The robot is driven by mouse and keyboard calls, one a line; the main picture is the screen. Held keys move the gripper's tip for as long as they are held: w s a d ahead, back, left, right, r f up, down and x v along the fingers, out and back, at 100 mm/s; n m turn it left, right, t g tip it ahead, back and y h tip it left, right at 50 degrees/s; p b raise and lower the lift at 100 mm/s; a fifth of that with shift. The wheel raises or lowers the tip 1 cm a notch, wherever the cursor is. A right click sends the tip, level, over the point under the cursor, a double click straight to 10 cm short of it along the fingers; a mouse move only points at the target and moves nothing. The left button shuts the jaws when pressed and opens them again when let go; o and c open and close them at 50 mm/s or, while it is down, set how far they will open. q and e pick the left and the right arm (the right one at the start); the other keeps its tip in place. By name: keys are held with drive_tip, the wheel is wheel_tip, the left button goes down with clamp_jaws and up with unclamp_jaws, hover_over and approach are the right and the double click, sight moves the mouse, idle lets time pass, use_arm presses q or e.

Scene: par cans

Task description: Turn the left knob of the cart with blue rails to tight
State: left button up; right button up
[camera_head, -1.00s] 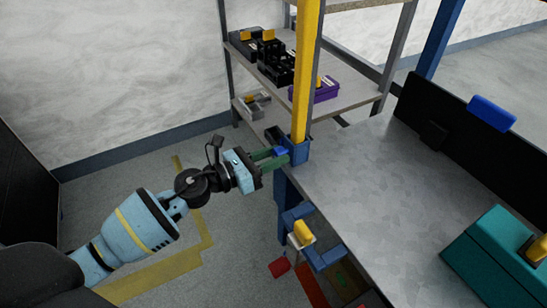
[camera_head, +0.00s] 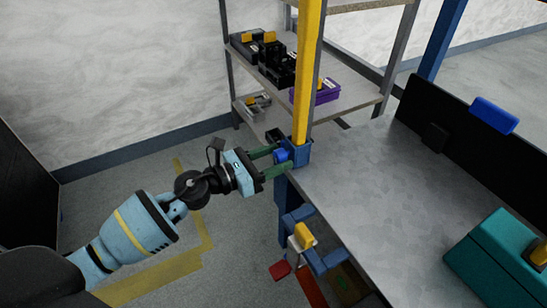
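My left gripper (camera_head: 276,161) reaches in from the left with its green fingers apart. A small blue knob (camera_head: 281,155) lies between the fingertips, on the left side of a blue bracket (camera_head: 299,152) at the foot of a yellow post. Whether either finger touches the knob I cannot tell. The knob's turn angle is too small to read. The bracket sits at the corner of a grey worktop (camera_head: 350,170) with blue legs and blue parts below it. My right gripper is not in view.
The yellow post (camera_head: 307,80) rises just right of the gripper. A shelf rack (camera_head: 350,95) with dark and purple bins stands behind. A teal box (camera_head: 490,262) is on the worktop at right. A yellow-topped part (camera_head: 303,235) is below the corner. Floor left is mostly clear.

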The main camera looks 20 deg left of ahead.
use_arm(q)
drive_tip(key=shift+s, duration=0.1)
drive_tip(key=shift+s+a, duration=0.2)
drive_tip(key=shift+a, duration=0.05)
drive_tip(key=v, duration=0.7)
idle(0.4)
